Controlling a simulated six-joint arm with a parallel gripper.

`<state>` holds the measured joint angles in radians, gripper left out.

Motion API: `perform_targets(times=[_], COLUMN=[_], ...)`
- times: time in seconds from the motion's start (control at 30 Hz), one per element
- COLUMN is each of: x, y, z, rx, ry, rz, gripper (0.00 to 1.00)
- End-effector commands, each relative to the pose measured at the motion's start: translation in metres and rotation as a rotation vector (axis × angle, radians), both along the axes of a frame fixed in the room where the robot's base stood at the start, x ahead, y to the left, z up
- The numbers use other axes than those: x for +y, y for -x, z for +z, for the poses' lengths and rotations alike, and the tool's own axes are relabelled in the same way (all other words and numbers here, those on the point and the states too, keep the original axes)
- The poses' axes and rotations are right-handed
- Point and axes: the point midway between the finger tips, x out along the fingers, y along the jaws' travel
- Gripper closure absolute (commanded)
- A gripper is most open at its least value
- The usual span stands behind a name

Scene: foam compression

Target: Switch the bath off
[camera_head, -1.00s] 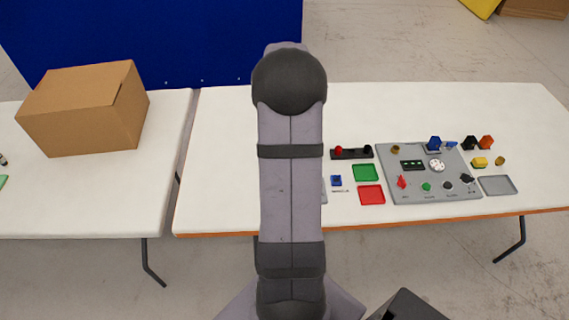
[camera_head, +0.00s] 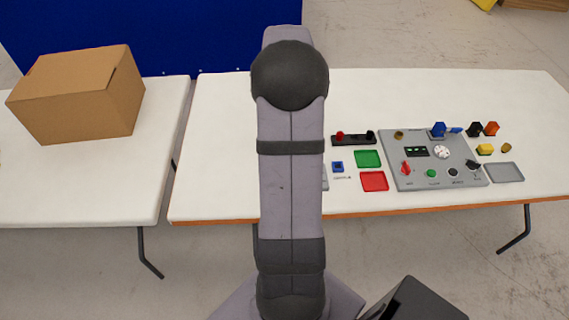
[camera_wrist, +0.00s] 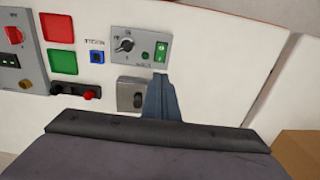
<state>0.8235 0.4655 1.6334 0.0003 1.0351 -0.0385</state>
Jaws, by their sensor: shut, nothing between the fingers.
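In the wrist view a small grey control panel (camera_wrist: 125,48) carries a black dial (camera_wrist: 124,45) with a white pointer and a green rocker switch (camera_wrist: 161,50). Its lettering is too small to read. My gripper (camera_wrist: 160,78) is shut and empty, its blue-grey fingertips just below the green switch in the picture. I cannot tell whether they touch the panel. In the head view my arm hides my gripper and nearly all of this panel; only a sliver of its edge shows beside the arm.
A grey box with a dark knob (camera_wrist: 137,96) sits beside the fingers. A blue button (camera_wrist: 97,57), green tray (camera_wrist: 62,61) and red tray (camera_wrist: 57,27) lie nearby. A larger instrument panel (camera_head: 393,177) stands right on the table; a cardboard box (camera_head: 75,95) sits left.

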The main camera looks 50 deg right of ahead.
Motion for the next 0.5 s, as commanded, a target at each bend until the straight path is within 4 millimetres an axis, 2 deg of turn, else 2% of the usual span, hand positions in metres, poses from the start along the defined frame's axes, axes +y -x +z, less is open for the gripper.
perform_targets(times=[0.27,0.5], x=[0.001,0.001], y=[0.001,0.001], z=[-0.033,-0.077], rx=[0.004,0.005], ry=[-0.004,-0.005], rz=[0.000,0.000], gripper=[1.00,1.00])
